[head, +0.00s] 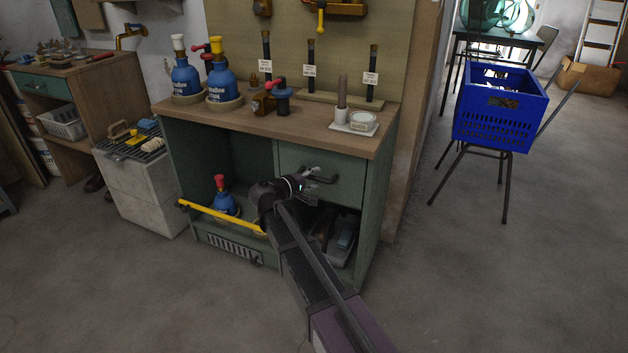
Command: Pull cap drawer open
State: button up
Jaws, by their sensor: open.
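The green drawer (345,170) sits at the upper right of the green workbench cabinet, and its front looks flush, so it appears closed. A dark bar handle (322,179) is on its front. My gripper (309,180) is open in front of the drawer, at the left end of the handle. My arm reaches up to it from the lower right. Whether the fingers touch the handle or surround it cannot be told. My wrist and arm hide the drawer's lower left corner and part of the shelf below.
A yellow bar (222,216) crosses the cabinet's open left bay. Blue bottles (222,86) and a small white dish (362,122) stand on the wooden top (290,125). A blue crate (497,115) stands at the right. Floor in front is clear.

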grip_shut()
jog(key=shift+d, duration=0.15)
